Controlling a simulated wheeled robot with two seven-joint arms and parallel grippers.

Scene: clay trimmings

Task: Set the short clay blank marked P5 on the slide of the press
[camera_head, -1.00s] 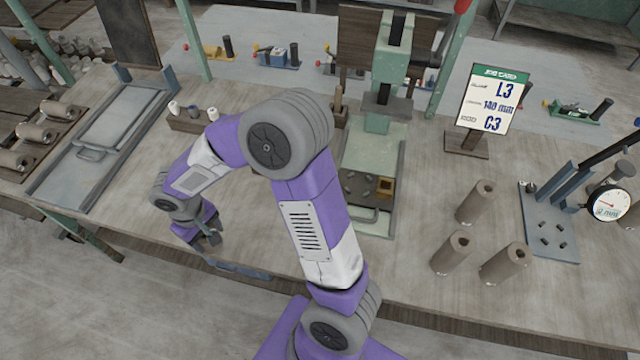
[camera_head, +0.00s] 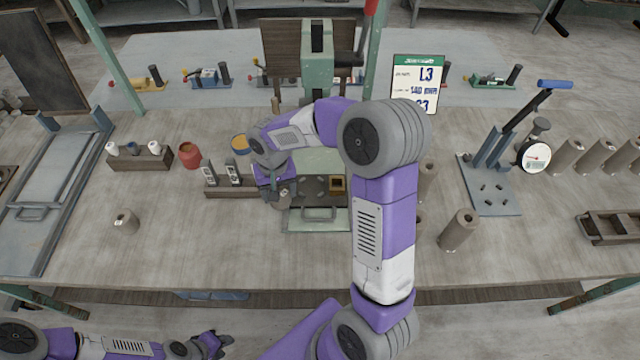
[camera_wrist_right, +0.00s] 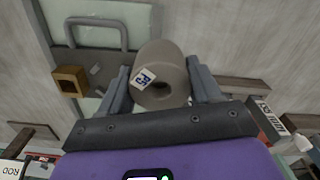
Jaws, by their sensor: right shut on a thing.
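The short clay blank marked P5 (camera_wrist_right: 172,62) is a grey-brown cylinder with a bore and a white label. It lies between the fingers of my right gripper (camera_wrist_right: 158,78), which is shut on it. In the head view my right gripper (camera_head: 281,198) is at the left edge of the press slide (camera_head: 318,222), partly hidden by its own arm. The slide's handle shows in the right wrist view (camera_wrist_right: 97,22); whether the blank touches the slide I cannot tell. The press (camera_head: 317,65) stands behind. My left gripper (camera_head: 218,343) is low at the left, off the bench; its jaws are unclear.
A small brass-coloured square block (camera_head: 338,185) sits on the slide. A dial gauge stand (camera_head: 490,185) is further right.

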